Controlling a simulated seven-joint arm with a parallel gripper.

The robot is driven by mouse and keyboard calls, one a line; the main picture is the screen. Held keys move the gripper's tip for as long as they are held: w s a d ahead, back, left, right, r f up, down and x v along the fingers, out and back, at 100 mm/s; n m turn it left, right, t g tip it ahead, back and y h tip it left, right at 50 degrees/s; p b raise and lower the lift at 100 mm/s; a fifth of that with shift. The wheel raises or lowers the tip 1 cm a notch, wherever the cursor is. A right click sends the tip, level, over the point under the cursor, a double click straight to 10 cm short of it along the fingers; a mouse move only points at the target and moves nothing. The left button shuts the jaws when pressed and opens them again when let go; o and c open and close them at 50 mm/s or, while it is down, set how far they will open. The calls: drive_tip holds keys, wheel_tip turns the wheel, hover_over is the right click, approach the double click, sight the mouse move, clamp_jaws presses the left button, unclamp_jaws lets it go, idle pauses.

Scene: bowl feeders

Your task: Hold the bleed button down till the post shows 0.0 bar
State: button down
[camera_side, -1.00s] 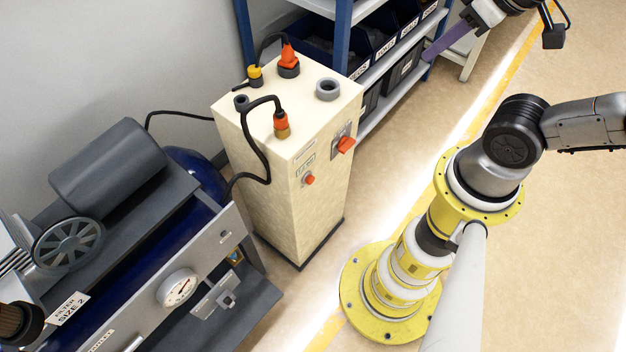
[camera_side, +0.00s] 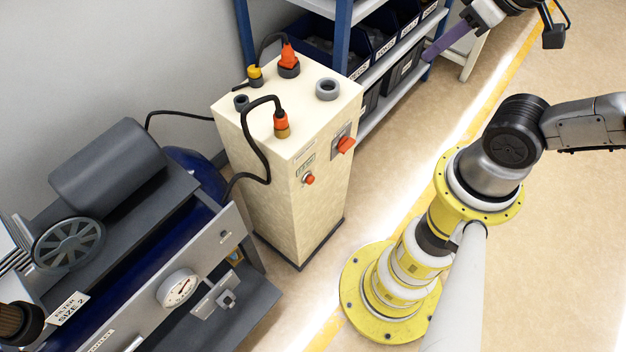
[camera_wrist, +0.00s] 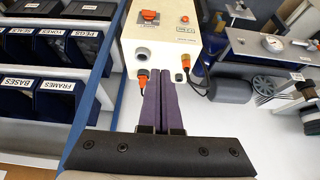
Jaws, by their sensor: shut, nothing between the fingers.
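The cream post (camera_side: 285,200) stands upright on the floor, and its upper part shows in the wrist view (camera_wrist: 130,40). On its front face are a small round red button (camera_side: 309,179), likely the bleed button, and a small display (camera_side: 307,164) just above it. The display's reading is too small to tell. The button also shows in the wrist view (camera_wrist: 184,19). My gripper (camera_side: 429,58) has long purple fingers, shut and empty. It is up and to the right of the post in the side view, well apart from the button. The fingers also show in the wrist view (camera_wrist: 162,72).
A red rotary switch (camera_side: 346,144) sits on the same face. Plugs with black hoses (camera_side: 263,150) and a grey ring (camera_side: 327,88) are on the post's top. A shelf with labelled bins (camera_side: 384,45) stands behind. A compressor (camera_side: 108,175) is at left.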

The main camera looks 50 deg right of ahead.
drive_tip(key=w+d+n+t, duration=0.1)
drive_tip(key=w+n+t, duration=0.5)
drive_tip(key=w+n, duration=0.8)
drive_tip(key=w+a+f+n+g+y, duration=0.1)
drive_tip(key=w+f, duration=0.2)
drive_tip(key=f, duration=0.3)
drive_tip(key=w+a+f+n+y, duration=0.1)
drive_tip(key=w+f+n, duration=0.15)
drive_tip(key=f, duration=0.45)
drive_tip(key=s+a+f+g+y, duration=0.1)
drive_tip(key=s+a+f+g, duration=0.1)
drive_tip(key=s+f, duration=0.5)
drive_tip(key=s+a+f+g+y, duration=0.1)
drive_tip(key=s+a+f+g, duration=0.1)
drive_tip(key=s+f, duration=0.5)
wheel_tip(320, 180, down, 6)
drive_tip(key=shift+s+a+f+m+g+y, duration=0.1)
drive_tip(key=shift+s+a+m+g+y, duration=0.1)
drive_tip(key=shift+m+g+y, duration=0.15)
